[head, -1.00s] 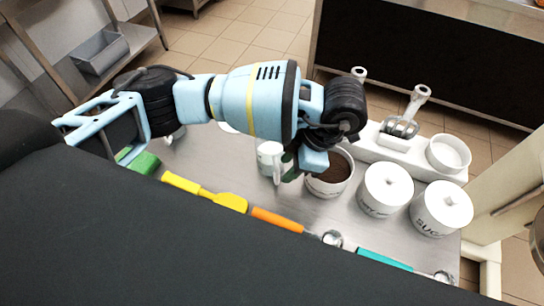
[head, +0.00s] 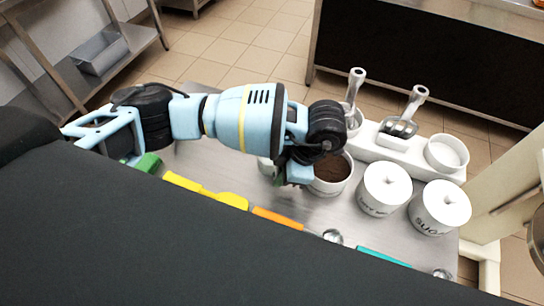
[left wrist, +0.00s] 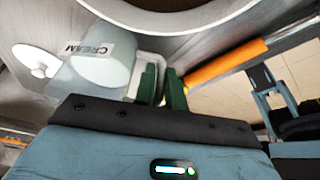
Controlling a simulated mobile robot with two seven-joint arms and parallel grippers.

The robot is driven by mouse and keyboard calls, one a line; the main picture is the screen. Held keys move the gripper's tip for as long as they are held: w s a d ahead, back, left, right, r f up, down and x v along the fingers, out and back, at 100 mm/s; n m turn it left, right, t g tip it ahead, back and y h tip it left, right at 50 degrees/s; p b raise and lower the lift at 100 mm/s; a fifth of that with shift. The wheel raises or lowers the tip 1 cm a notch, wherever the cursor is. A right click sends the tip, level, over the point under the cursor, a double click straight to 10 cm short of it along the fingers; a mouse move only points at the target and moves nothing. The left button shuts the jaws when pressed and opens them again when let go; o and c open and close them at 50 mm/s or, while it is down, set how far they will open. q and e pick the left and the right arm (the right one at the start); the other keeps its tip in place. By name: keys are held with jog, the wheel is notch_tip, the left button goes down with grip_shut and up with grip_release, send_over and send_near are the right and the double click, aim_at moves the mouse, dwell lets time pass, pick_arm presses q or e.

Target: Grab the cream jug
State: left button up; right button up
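The cream jug (left wrist: 103,62) is a white vessel marked "CREAM" at the upper left of the left wrist view. In the head view only a small part of the jug (head: 265,166) shows, the rest hidden behind my left gripper (head: 291,177). The green fingers of my left gripper (left wrist: 161,88) are apart with a narrow gap, right beside the jug at its pale handle. The handle is partly hidden by the fingers, and contact is not clear.
An open canister with brown contents (head: 332,175) stands close right of my left gripper. A white holder with scoops (head: 392,145) lies behind. Yellow (head: 206,191), orange (head: 277,218) and teal-handled (head: 384,257) tools line the front.

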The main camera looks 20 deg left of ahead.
pick_arm(q)
grip_shut()
jog(key=shift+r, duration=0.15)
jog(key=shift+r, duration=1.25)
jog(key=s+d+r, duration=0.2)
jog(key=s+d, duration=0.6)
jog(key=s, duration=0.5)
jog(key=shift+s+r, duration=0.15)
jog(key=shift+s, duration=0.2)
jog(key=shift+s, duration=0.1)
